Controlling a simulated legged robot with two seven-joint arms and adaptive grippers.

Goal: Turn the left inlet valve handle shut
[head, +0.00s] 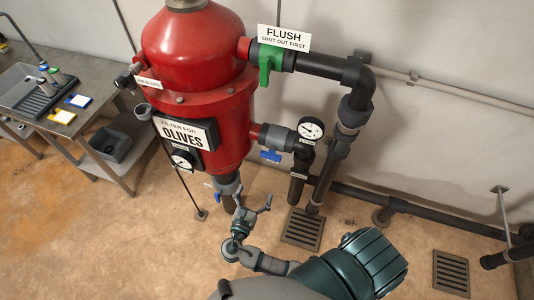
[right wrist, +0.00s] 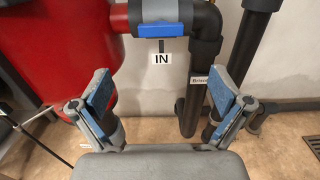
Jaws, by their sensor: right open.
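The inlet valve has a blue handle (head: 270,156) on the pipe at the right side of the red filter tank (head: 205,85). In the right wrist view the blue handle (right wrist: 160,31) lies along the grey pipe, above a white "IN" label (right wrist: 162,57). My right gripper (head: 252,203) is below and to the left of the handle in the head view, apart from it. In the right wrist view its two blue-padded fingers (right wrist: 160,92) stand wide apart, with nothing between them. My left gripper is out of view.
A green flush handle (head: 270,65) hangs beneath the "FLUSH, SHUT OUT FIRST" sign (head: 284,38). A pressure gauge (head: 311,130) and dark vertical pipes stand right of the inlet valve. A floor grate (head: 303,230) lies below. A workbench (head: 92,105) stands at the left.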

